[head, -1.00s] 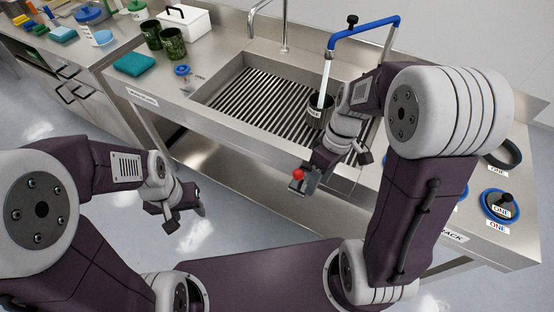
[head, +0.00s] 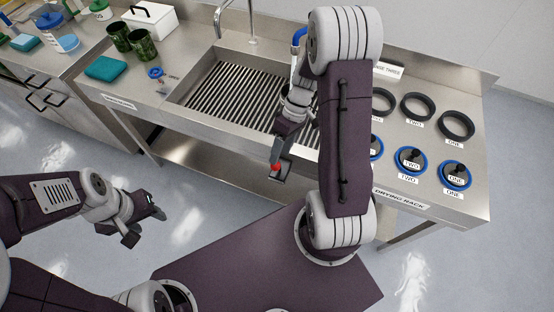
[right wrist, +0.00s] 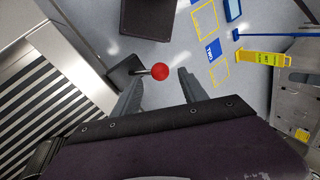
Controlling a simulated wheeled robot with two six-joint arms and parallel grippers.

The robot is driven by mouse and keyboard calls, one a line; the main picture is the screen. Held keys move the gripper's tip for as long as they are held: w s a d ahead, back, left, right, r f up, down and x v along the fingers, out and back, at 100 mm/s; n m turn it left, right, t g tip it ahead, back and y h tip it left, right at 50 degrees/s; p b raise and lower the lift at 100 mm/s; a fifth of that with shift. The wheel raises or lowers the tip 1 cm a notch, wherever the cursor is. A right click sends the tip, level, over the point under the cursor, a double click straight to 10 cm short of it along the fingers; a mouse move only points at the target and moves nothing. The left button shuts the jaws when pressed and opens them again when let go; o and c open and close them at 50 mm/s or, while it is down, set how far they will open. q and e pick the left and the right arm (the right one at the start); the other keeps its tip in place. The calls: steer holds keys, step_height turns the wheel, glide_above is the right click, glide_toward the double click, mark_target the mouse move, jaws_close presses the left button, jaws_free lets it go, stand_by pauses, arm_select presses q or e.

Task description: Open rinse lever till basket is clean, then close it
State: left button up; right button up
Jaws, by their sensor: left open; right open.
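The rinse lever's red ball knob (head: 276,167) shows at the sink's front edge. The blue rinse pipe (head: 299,38) shows only in part behind my right arm. The basket is hidden behind that arm. My left gripper (head: 146,222) is open and empty over the floor, left of the sink bench.
The sink (head: 225,98) has a slatted grid. Green cups (head: 142,44), a teal sponge (head: 107,68) and a white box (head: 150,20) stand left of it. The drying rack (head: 401,200) with labelled rings is on the right. The floor before the bench is open.

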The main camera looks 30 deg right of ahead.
mark_target(278, 166)
steer(key=x, duration=0.4)
steer(key=shift+f, duration=0.25)
jaws_close()
steer(key=shift+s+a, duration=0.1)
steer(key=shift+s, duration=0.1)
stand_by(0.9)
